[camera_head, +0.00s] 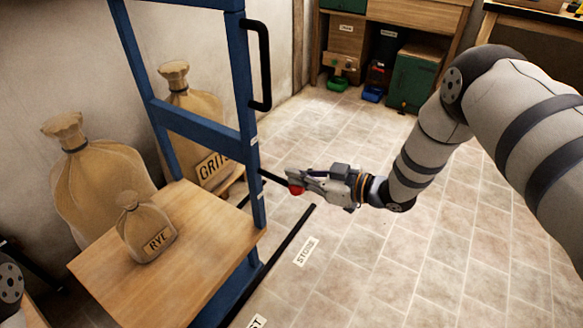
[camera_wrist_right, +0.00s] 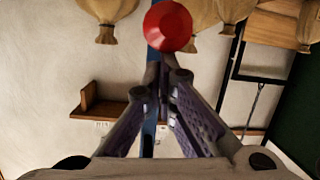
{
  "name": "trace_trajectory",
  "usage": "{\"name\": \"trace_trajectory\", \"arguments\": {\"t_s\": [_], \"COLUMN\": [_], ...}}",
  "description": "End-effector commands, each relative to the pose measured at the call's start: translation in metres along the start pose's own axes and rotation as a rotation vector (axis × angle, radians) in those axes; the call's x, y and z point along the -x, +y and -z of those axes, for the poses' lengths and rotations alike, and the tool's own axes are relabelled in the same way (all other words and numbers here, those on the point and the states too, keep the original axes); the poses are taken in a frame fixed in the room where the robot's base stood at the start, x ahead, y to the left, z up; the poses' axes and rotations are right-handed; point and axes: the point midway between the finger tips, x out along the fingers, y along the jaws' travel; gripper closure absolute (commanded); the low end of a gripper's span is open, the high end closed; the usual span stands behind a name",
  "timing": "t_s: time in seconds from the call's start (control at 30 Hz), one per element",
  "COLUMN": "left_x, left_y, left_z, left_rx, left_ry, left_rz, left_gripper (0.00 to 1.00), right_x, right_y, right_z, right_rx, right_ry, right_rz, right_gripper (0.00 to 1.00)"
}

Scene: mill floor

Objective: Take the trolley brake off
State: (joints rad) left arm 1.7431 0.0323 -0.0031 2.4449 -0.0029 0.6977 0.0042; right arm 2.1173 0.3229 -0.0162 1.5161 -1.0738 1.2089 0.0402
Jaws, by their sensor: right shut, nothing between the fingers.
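The trolley has a blue frame (camera_head: 246,100) with a black handle (camera_head: 264,65) and a wooden deck (camera_head: 195,225). A dark brake lever (camera_head: 273,177) sticks out from the near upright and ends in a red knob (camera_head: 296,189). My right gripper (camera_head: 291,176) is shut and empty, its tips right at the knob in the head view. In the right wrist view the red knob (camera_wrist_right: 168,27) shows just beyond the closed fingertips (camera_wrist_right: 164,72); I cannot tell whether they touch. My left gripper is not in view.
A RYE sack (camera_head: 146,230) stands on the deck. A GRITS sack (camera_head: 195,125) and another large sack (camera_head: 95,180) stand behind the trolley by the wall. A STONE label (camera_head: 305,250) lies beside a black floor line. Tiled floor to the right is clear; a bench (camera_head: 420,12) stands at the back.

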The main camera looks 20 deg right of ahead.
Motion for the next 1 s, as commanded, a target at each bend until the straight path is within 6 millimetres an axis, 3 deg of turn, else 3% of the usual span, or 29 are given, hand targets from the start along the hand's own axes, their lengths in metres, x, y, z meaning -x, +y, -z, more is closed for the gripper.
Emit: {"name": "trace_trajectory", "arguments": {"t_s": [0.03,0.3,1.0], "left_x": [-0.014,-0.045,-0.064], "left_y": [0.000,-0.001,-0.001], "left_z": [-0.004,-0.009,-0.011], "left_rx": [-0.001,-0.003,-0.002], "left_ry": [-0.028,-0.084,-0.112], "left_rz": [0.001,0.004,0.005], "left_gripper": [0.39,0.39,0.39], "right_x": [-0.001,-0.002,-0.011], "right_y": [-0.004,-0.006,-0.008], "right_z": [-0.020,-0.042,-0.064], "right_rx": [-0.009,0.005,0.009], "right_ry": [0.031,0.256,0.249], "right_rz": [-0.003,-0.031,-0.029], "right_gripper": [1.00,1.00,1.00]}}
